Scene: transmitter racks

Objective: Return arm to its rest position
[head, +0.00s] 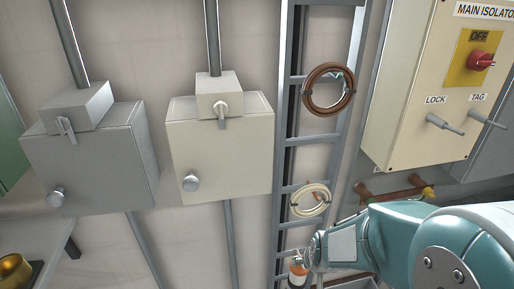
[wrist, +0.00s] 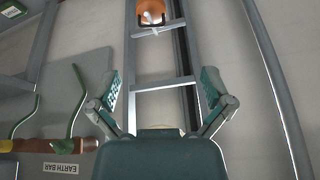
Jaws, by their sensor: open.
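My arm, teal and grey, reaches in from the lower right of the head view. Its outer end lies low in front of the wall, by the foot of the cable ladder (head: 283,150). In the wrist view my gripper (wrist: 160,85) shows its two fingers spread wide apart, with nothing between them but the ladder (wrist: 165,82) and wall behind. The gripper's fingers cannot be made out clearly in the head view.
The main isolator box (head: 411,90) hangs at right above my arm. Cable coils (head: 309,101) (head: 294,198) hang on the ladder. An orange object (head: 298,270) is low beside my arm. An earth bar (wrist: 50,146) shows in the wrist view.

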